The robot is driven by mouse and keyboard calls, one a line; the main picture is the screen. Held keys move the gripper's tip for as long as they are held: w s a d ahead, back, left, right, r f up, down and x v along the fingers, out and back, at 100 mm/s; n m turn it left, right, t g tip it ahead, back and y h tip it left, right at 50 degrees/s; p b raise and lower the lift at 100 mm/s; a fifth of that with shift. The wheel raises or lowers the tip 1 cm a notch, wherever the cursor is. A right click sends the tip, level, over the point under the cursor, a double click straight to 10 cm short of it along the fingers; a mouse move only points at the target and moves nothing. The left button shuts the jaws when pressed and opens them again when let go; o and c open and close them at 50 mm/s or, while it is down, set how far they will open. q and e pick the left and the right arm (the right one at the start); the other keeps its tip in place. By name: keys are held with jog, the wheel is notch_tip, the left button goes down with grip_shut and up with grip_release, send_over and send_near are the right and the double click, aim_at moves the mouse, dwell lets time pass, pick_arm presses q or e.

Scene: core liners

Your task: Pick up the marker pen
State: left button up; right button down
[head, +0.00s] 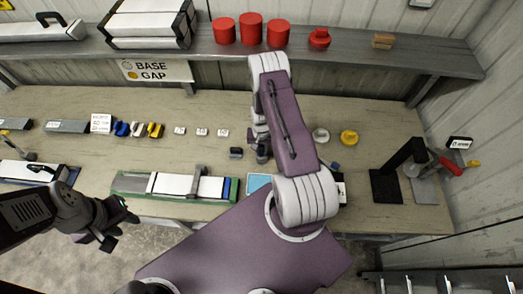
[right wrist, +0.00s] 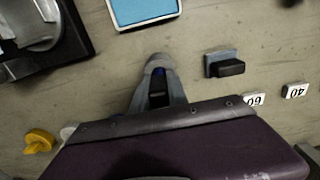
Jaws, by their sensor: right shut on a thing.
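My right gripper (right wrist: 157,80) is in the right wrist view, pointing down at the bench, with its fingers closed around a small dark and blue thing, the marker pen (right wrist: 158,73). Most of the pen is hidden by the fingers. In the head view my right gripper (head: 263,154) is above the bench beside a small dark block, and the pen cannot be made out there. Whether the pen touches the bench is unclear. My left gripper (head: 116,226) is at the lower left in front of the bench edge, with its fingers apart and empty.
A blue pad (right wrist: 143,8) lies close to the gripper. A dark block (right wrist: 226,65) and white number tags (right wrist: 254,98) lie beside it. A long core tray (head: 130,184), a black stand (head: 385,184) and a yellow knob (head: 349,137) are on the bench. A shelf (head: 350,60) overhangs the back.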

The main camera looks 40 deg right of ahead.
jog(key=shift+w+r, duration=0.1)
jog(key=shift+r, duration=0.1)
notch_tip(320, 180, up, 9)
jog(key=b, duration=0.3)
jog(key=shift+f, duration=0.15)
jog(key=shift+d+r, duration=0.1)
jog(key=shift+r, duration=0.3)
